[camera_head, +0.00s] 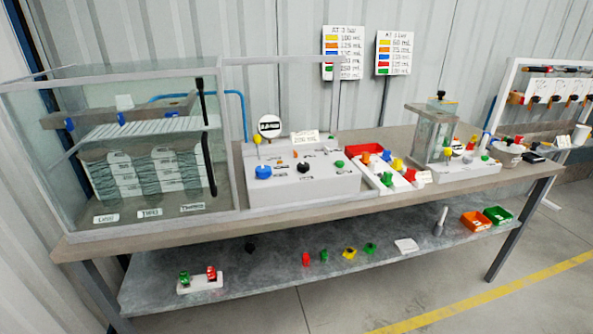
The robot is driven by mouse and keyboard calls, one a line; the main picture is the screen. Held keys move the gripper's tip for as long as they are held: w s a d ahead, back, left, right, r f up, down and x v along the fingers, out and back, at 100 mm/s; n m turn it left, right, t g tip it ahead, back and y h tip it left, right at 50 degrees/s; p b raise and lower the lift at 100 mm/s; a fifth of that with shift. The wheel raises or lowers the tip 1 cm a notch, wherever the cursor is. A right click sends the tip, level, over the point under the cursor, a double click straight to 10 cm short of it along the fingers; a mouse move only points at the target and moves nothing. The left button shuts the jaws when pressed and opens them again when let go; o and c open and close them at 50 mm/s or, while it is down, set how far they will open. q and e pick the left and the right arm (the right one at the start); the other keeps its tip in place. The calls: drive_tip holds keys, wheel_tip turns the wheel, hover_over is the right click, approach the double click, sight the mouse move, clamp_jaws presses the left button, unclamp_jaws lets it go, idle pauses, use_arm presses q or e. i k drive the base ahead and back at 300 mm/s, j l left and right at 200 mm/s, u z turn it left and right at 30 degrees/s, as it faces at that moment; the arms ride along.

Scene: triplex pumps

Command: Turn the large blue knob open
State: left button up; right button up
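A large blue knob (263,172) sits on the left part of the grey control panel (305,190) in the middle of the bench. How far the blue knob is turned cannot be told at this size. Neither of my grippers shows in the head view.
A glass tank (110,160) with a black handle stands at the bench's left end. Red and white trays (372,172) with coloured caps and a clear container (433,130) stand right of the panel. A lower shelf (270,270) holds several small parts. The floor in front is clear.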

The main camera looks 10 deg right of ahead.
sight(263, 172)
drive_tip(key=i+l+u, duration=0.1)
drive_tip(key=l, duration=0.25)
drive_tip(key=i+l+u, duration=0.1)
drive_tip(key=i+l, duration=0.15)
drive_tip(key=i+l+u, duration=0.15)
drive_tip(key=l, duration=0.35)
drive_tip(key=i+l+u, duration=0.1)
drive_tip(key=l, duration=0.25)
drive_tip(key=i, duration=0.05)
